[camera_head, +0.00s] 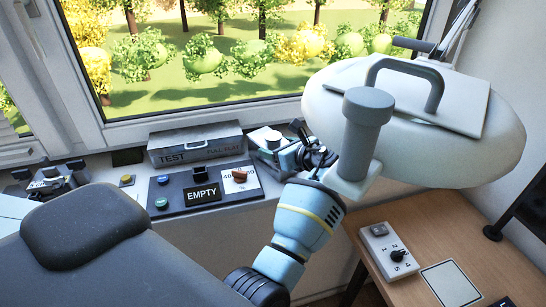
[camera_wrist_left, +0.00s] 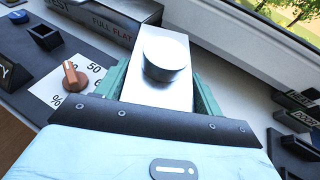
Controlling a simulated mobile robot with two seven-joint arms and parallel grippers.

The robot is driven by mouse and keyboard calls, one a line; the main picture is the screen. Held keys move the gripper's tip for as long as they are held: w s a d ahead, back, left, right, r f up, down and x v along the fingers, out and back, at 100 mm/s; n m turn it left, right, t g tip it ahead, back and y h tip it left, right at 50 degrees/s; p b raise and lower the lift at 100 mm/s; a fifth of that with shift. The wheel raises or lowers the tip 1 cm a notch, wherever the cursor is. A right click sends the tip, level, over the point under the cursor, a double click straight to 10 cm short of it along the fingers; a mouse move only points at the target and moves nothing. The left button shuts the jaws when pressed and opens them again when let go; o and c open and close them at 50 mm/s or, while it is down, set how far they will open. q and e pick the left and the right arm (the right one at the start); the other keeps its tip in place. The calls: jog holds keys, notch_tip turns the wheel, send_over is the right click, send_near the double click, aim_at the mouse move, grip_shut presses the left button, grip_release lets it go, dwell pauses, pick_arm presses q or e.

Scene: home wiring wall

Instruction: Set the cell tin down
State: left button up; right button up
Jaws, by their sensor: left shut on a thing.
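The cell tin is a silver block with a round metal cap (camera_wrist_left: 165,60) on top. In the wrist view it sits between the green fingers of my left gripper (camera_wrist_left: 163,85), which is shut on it. In the head view the tin (camera_head: 265,138) shows above the window sill, right of the TEST box, partly hidden by my left gripper (camera_head: 290,155). I cannot tell whether its underside touches the sill. My right gripper is not in view.
The grey TEST box (camera_head: 195,146) is close beside the tin. In front is a dark panel (camera_head: 173,197) with an EMPTY sign and an orange dial (camera_head: 240,176). Small labelled black holders (camera_wrist_left: 295,97) stand at right. A wooden desk (camera_head: 400,220) carries a numbered switch box (camera_head: 385,235).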

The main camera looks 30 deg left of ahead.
pick_arm(q)
jog(key=shift+c, duration=1.4)
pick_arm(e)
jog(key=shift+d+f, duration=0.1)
pick_arm(q)
notch_tip(320, 180, up, 10)
jog(key=shift+r+p, duration=0.1)
jog(key=shift+p, duration=0.5)
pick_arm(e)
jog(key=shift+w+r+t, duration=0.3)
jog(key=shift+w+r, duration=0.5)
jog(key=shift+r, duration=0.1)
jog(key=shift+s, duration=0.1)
